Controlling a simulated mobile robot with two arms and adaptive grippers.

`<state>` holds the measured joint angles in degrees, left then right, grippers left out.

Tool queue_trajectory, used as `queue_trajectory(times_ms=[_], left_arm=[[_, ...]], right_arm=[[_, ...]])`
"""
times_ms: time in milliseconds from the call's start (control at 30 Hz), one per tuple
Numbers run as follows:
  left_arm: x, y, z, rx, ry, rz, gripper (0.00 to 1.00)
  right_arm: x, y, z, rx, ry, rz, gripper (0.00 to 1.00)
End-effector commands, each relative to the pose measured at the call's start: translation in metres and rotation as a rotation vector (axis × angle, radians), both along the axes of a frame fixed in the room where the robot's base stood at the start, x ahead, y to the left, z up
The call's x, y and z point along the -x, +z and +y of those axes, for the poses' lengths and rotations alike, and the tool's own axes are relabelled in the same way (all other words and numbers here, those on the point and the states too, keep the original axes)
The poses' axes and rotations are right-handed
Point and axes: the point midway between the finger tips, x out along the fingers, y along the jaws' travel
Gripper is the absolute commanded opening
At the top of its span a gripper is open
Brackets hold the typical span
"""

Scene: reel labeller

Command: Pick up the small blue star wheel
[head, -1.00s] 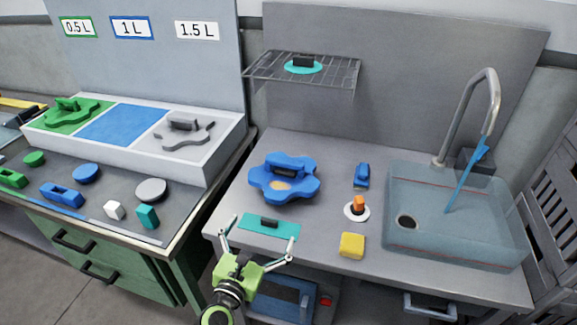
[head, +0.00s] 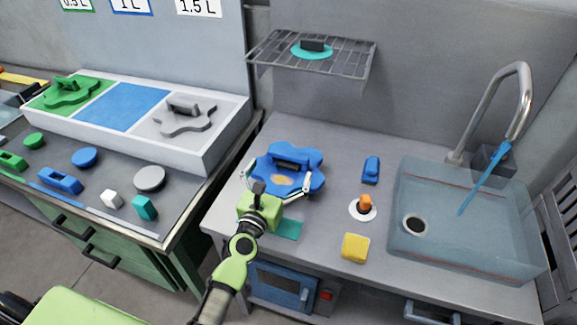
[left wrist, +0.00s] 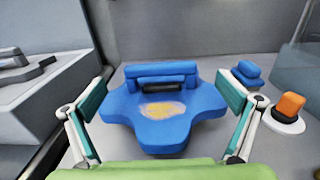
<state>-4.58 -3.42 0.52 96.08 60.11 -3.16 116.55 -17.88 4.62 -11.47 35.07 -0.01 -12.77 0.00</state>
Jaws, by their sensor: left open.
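The blue star wheel (head: 287,165) lies on the grey counter beside the sink. It has rounded lobes, a raised handle with a dark grip, and a yellowish patch on top. It also fills the middle of the left wrist view (left wrist: 163,118). My left gripper (head: 276,182) is open at the wheel's near side. In the left wrist view its two teal-padded fingers (left wrist: 162,112) stand left and right of the wheel, apart from each other. I cannot tell whether they touch it. My right gripper is not in view.
A teal mat (head: 290,229) lies partly under my left arm. To the right are a small blue block (head: 371,170), an orange knob on a white disc (head: 363,207), a yellow sponge (head: 355,247) and the sink (head: 465,235). A wire rack (head: 350,60) hangs above the counter.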

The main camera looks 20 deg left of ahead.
Motion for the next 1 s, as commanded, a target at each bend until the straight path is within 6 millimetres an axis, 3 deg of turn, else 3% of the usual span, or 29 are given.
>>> queue_trajectory(times_ms=[200,433,733,767,1000], left_arm=[[-0.02,0.0,0.0,-0.004,-0.001,0.0,1.0],[-0.049,-0.002,-0.001,-0.001,-0.001,0.0,1.0],[-0.053,-0.003,-0.001,0.0,0.0,0.001,1.0],[-0.053,-0.003,-0.001,0.0,0.0,0.001,0.95],[-0.053,-0.003,-0.001,0.0,0.0,0.001,0.32]], right_arm=[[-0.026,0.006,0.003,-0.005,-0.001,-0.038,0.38],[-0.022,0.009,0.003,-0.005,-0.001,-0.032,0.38],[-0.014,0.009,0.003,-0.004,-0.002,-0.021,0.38],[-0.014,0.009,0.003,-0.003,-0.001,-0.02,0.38],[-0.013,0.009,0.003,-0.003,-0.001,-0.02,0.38]])
